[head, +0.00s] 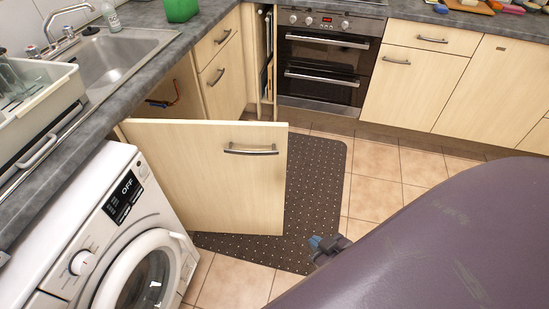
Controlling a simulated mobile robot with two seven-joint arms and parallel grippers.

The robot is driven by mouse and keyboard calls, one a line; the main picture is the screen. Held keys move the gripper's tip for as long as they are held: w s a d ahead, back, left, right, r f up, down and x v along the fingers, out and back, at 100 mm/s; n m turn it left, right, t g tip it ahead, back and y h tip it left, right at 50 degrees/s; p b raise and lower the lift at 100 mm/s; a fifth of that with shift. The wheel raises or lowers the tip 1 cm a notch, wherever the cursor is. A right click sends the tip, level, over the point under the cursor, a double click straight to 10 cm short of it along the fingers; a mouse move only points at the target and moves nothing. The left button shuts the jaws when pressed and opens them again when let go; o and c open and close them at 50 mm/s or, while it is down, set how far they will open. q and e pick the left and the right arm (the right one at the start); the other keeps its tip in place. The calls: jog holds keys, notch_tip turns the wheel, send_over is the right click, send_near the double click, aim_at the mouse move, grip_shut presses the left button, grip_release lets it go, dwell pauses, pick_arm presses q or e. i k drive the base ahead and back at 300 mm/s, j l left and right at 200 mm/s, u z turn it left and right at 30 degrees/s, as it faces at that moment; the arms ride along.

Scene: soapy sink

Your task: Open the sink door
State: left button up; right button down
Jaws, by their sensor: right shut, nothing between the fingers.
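The sink door (215,180) is a pale wood panel with a metal bar handle (250,150). It stands swung out from the cabinet under the sink (115,58), and the dark cabinet opening shows behind it. My right gripper (316,243) shows at the lower middle, low over the mat's edge, to the right of the door and apart from it and its handle. It is shut and empty. My large dark arm link covers the lower right and hides part of the floor. My left gripper is not in view.
A white washing machine (75,240) stands left of the door. A dark dotted mat (315,165) lies on the tiled floor (375,195). A built-in oven (325,65) and closed cabinets (410,90) line the back. A white dish rack (45,110) sits on the counter.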

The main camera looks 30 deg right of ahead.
aim_at(220, 176)
jog(key=k+j+u, duration=0.1)
jog(key=k+u, duration=0.3)
jog(key=k, duration=0.15)
jog(key=l+u, duration=0.1)
jog(key=u, duration=0.25)
jog(key=l+u, duration=0.1)
jog(key=u, duration=0.2)
jog(key=l+u, duration=0.1)
jog(key=u, duration=0.25)
jog(key=k+l, duration=0.1)
jog(key=l, duration=1.15)
jog(key=k+l, duration=0.15)
jog(key=l, duration=1.15)
jog(key=k+l, duration=0.15)
jog(key=l, duration=0.5)
jog(key=k+l, duration=0.1)
jog(key=l, duration=0.5)
